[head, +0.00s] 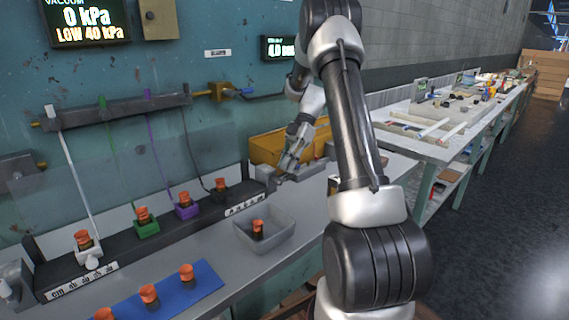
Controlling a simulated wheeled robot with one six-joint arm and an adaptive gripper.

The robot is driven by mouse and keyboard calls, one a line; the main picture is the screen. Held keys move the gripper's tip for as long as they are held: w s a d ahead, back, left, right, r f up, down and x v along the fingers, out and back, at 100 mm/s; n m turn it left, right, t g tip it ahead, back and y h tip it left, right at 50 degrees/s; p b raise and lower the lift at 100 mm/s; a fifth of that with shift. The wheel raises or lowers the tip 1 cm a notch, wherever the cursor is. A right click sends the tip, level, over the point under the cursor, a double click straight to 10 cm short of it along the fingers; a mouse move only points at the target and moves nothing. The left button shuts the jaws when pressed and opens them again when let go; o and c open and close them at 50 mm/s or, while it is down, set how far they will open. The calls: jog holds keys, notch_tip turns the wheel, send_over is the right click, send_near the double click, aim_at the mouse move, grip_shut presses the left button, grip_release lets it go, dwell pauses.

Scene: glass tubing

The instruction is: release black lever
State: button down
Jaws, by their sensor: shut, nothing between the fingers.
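A row of coloured holders stands on a long dark rack (120,244) against the wall, each with an orange-topped piece in it. The black holder at the right end blends into the dark rack; its orange-topped piece (221,185) shows, with a black tube rising behind it. I cannot make out the black lever or its position. My gripper (277,179) is shut and empty, low over the right end of the rack, to the right of the black holder. Its fingertips are small and partly lost against grey parts there, so I cannot tell whether they touch anything.
The white (88,250), green (148,229) and purple (187,211) holders stand to the left. A grey bin (282,241) with an orange-topped piece is in front. A blue mat (205,281) holds several more. A yellow bin (262,150) stands behind my gripper.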

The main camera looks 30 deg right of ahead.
jog(key=shift+d+f, duration=0.25)
dwell(0.3)
dwell(0.4)
